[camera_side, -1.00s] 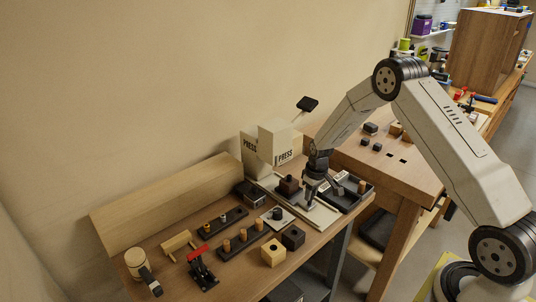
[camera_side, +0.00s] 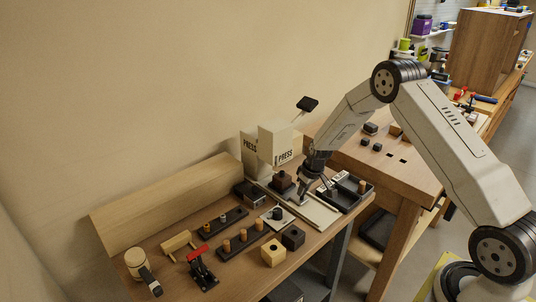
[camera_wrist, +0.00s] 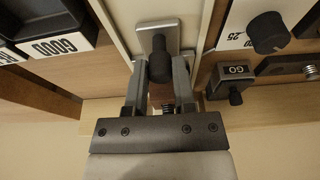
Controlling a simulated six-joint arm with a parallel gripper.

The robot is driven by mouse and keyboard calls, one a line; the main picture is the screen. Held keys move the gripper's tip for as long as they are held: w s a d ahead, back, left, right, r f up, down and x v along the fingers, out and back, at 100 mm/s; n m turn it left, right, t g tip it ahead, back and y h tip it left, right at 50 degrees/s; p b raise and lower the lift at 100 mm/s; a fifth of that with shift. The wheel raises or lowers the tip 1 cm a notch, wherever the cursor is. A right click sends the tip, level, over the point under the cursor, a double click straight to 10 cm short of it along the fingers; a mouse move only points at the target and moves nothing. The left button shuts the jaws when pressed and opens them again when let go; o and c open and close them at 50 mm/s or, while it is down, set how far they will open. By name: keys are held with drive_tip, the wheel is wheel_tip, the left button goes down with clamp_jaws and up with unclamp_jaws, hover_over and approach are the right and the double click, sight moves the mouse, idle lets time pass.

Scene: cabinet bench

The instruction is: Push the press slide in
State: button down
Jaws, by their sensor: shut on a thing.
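The press slide runs between pale rails (camera_side: 318,216) on the bench, leading to the cream press (camera_side: 276,147). In the wrist view, the slide's grey metal plate (camera_wrist: 172,28) carries a dark upright knob (camera_wrist: 159,60). My gripper (camera_wrist: 158,62) is shut on this knob, one finger on each side. In the side view my gripper (camera_side: 302,201) is low over the slide, with the wrist tilted, and hides the knob. A brown block (camera_side: 281,183) with a dark top sits on the slide between my gripper and the press, close to the press head.
A dark tray (camera_side: 352,203) with labelled compartments lies right of the rails. Left of the rails are a pale plate with a dark knob (camera_side: 277,213), a dark block (camera_side: 293,238), a wooden block (camera_side: 273,253) and a red-handled clamp (camera_side: 201,268).

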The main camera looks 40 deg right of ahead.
drive_tip(key=shift+w+r, duration=0.1)
drive_tip(key=shift+w, duration=0.2)
drive_tip(key=shift+w+t, duration=0.2)
drive_tip(key=shift+t, duration=0.1)
drive_tip(key=shift+w+t, duration=0.6)
drive_tip(key=shift+w, duration=0.25)
drive_tip(key=shift+r, duration=0.1)
drive_tip(key=shift+c, duration=2.4)
unclamp_jaws()
drive_tip(key=shift+s, duration=0.1)
drive_tip(key=shift+v, duration=3.3)
